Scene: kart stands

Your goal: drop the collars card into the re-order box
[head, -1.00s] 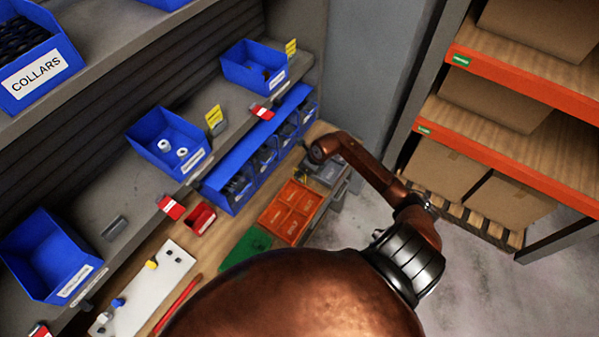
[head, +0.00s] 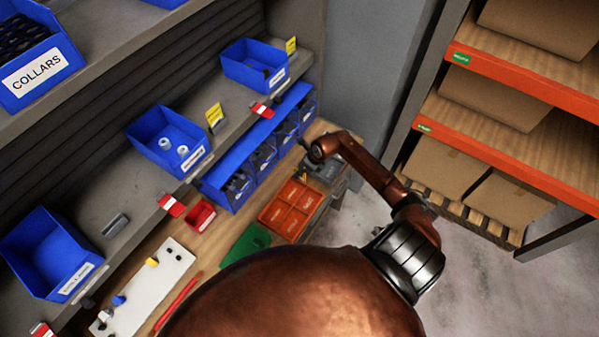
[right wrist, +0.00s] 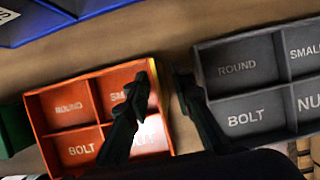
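The blue bin labelled COLLARS (head: 36,70) stands on the upper shelf at the left of the head view. I cannot make out a collars card; yellow cards (head: 213,114) stand by lower bins, their print too small to read. A small red box (head: 201,216) with a pale label sits on the bench under the shelf; I cannot read whether it is the re-order box. My right gripper (right wrist: 166,72) shows in the right wrist view with its fingers apart and nothing visible between them, above the bench between two trays. My left gripper is out of view.
An orange divided tray (head: 291,208) and a grey divided tray (right wrist: 257,85) lie below my right gripper. A green tray (head: 246,243) and a white board (head: 143,289) are nearer. Red-and-white tags (head: 171,205) hang on the shelf edge. A carton rack (head: 500,150) stands right.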

